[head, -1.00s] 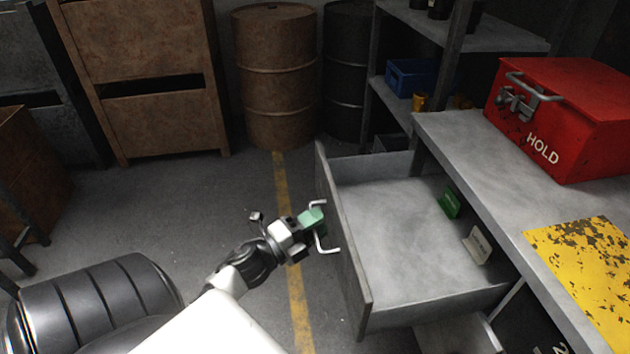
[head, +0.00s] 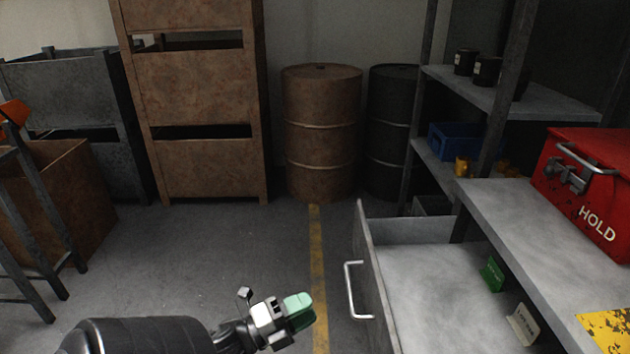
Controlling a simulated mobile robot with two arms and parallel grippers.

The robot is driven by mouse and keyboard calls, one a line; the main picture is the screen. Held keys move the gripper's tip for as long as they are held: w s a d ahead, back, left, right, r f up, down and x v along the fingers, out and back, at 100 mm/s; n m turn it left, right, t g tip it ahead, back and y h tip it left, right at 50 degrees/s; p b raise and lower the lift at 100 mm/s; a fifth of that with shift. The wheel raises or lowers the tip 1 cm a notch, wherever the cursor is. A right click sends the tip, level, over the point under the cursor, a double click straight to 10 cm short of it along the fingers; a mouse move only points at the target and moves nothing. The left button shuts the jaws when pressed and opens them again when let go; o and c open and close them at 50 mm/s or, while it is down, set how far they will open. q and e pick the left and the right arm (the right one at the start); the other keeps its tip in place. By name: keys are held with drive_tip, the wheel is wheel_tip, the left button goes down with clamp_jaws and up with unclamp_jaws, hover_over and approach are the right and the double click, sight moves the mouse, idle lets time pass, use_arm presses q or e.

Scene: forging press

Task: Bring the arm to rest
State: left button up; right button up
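My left gripper (head: 304,308), with green finger pads, is at the bottom centre of the head view. It is over the floor, left of the open drawer (head: 430,290) and apart from the drawer's handle (head: 352,290). Its pads lie close together and nothing shows between them, but I cannot tell whether it is fully shut. My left arm (head: 225,335) comes in low from the left, mostly cut off by the lower edge. My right gripper is not in view.
The drawer juts out under a grey workbench (head: 520,215) bearing a red HOLD box (head: 595,190). A green card (head: 491,274) and a pale card (head: 523,324) are in the drawer. Barrels (head: 320,130) and a rusty cabinet (head: 200,90) stand behind.

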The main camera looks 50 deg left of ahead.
use_arm(q)
drive_tip(key=shift+f, duration=0.1)
idle(0.5)
wheel_tip(320, 180, down, 22)
drive_tip(key=d+f+n+g+y, duration=0.1)
drive_tip(key=d+n+g+y, duration=0.2)
drive_tip(key=n+g+y, duration=0.7)
drive_tip(key=s+d+f+n+g+h, duration=0.35)
drive_tip(key=s+d+f+n, duration=0.4)
drive_tip(key=f, duration=0.35)
drive_tip(key=s+d+f+g+h, duration=0.2)
drive_tip(key=s+d+f+g, duration=0.25)
drive_tip(key=s+d, duration=0.2)
drive_tip(key=s+a+r+p, duration=0.1)
drive_tip(key=s+r+p, duration=0.1)
drive_tip(key=s+p, duration=0.3)
drive_tip(key=s+a+r+p, duration=0.1)
drive_tip(key=s+r+p, duration=0.1)
drive_tip(key=s+p, duration=0.4)
drive_tip(key=p, duration=0.3)
drive_tip(key=shift+s+a+r+y, duration=0.2)
drive_tip(key=shift+a+r+y, duration=0.1)
drive_tip(key=shift+r+y, duration=0.1)
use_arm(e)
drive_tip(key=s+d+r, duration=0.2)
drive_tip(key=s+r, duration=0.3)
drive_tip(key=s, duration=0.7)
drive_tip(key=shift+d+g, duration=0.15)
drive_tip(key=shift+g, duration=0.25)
